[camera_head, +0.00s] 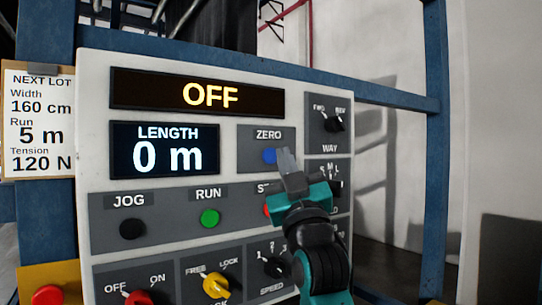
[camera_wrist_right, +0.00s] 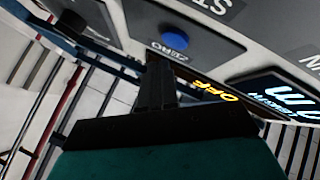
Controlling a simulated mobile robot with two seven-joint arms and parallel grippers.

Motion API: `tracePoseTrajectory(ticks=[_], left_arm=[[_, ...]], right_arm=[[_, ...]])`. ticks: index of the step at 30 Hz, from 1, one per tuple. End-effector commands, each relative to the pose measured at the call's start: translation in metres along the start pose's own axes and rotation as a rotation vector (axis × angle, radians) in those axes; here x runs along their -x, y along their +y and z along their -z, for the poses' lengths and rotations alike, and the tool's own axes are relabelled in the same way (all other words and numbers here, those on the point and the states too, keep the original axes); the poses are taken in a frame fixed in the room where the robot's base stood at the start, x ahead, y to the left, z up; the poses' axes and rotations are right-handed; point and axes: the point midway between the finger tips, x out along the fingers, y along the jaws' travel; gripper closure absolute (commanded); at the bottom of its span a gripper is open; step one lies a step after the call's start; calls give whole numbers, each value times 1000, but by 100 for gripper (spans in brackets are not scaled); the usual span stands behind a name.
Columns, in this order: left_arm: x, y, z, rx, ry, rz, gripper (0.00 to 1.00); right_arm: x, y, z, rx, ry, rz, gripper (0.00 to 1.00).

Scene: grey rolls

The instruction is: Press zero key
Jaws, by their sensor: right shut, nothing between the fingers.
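The control panel (camera_head: 230,72) stands upright in front of me. The blue ZERO key (camera_head: 269,156) sits on a grey plate right of the LENGTH display (camera_head: 164,149), which reads 0 m. The ZERO key also shows in the right wrist view (camera_wrist_right: 174,40). My left gripper is not in view.
The upper display (camera_head: 210,94) reads OFF. Below are the black JOG (camera_head: 132,229) and green RUN (camera_head: 210,217) buttons, a red button partly behind my gripper, and several knobs. The WAY knob (camera_head: 333,124) is at upper right. Blue frame posts (camera_head: 436,150) surround the panel.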

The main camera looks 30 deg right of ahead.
Motion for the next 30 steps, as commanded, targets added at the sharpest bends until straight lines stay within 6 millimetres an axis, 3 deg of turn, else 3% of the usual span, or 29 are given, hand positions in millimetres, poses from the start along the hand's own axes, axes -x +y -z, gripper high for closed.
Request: tracePoseTrajectory(ticks=[12,30], left_arm=[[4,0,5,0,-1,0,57],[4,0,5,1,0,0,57]], right_arm=[[27,20,20,1,0,0,100],[28,21,21,0,0,0,100]])
